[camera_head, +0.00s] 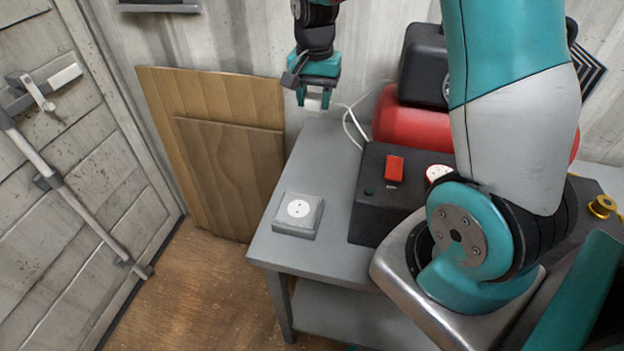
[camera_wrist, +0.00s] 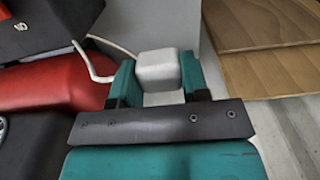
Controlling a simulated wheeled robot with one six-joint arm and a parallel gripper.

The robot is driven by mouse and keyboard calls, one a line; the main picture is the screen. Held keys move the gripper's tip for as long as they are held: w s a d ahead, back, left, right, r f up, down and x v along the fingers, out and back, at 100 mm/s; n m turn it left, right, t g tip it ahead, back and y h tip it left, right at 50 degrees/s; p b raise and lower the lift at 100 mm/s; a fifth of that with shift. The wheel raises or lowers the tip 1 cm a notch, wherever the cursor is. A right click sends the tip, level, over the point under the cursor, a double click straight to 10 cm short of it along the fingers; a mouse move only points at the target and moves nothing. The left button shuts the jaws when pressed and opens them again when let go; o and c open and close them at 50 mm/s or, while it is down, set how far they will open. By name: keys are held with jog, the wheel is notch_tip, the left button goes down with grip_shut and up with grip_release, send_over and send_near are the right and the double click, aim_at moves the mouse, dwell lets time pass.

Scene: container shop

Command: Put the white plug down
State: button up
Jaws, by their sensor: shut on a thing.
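The white plug (camera_wrist: 158,70) is a small pale block between the two teal fingers of my gripper (camera_wrist: 155,82) in the wrist view. A white cable runs from it to the left. In the head view my gripper (camera_head: 315,98) is above the back left part of the grey table (camera_head: 318,160), shut on the plug (camera_head: 313,102). The cable curves from there toward the red machine. The gap between the plug and the tabletop is hard to judge.
A grey socket box (camera_head: 298,214) with a round white outlet sits at the table's front left. A dark box (camera_head: 385,205) with a red switch (camera_head: 393,168) stands beside it. A red tank (camera_head: 400,122) is behind. Wooden boards (camera_head: 225,150) lean on the wall.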

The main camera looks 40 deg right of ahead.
aim_at(314, 176)
notch_tip(314, 176, down, 20)
jog(key=shift+r+p, duration=0.1)
jog(key=shift+p, duration=0.75)
jog(key=shift+f, duration=0.25)
jog(key=shift+f+b, duration=0.25)
jog(key=shift+b, duration=0.1)
jog(key=o, duration=1.2)
jog(key=shift+r, duration=0.15)
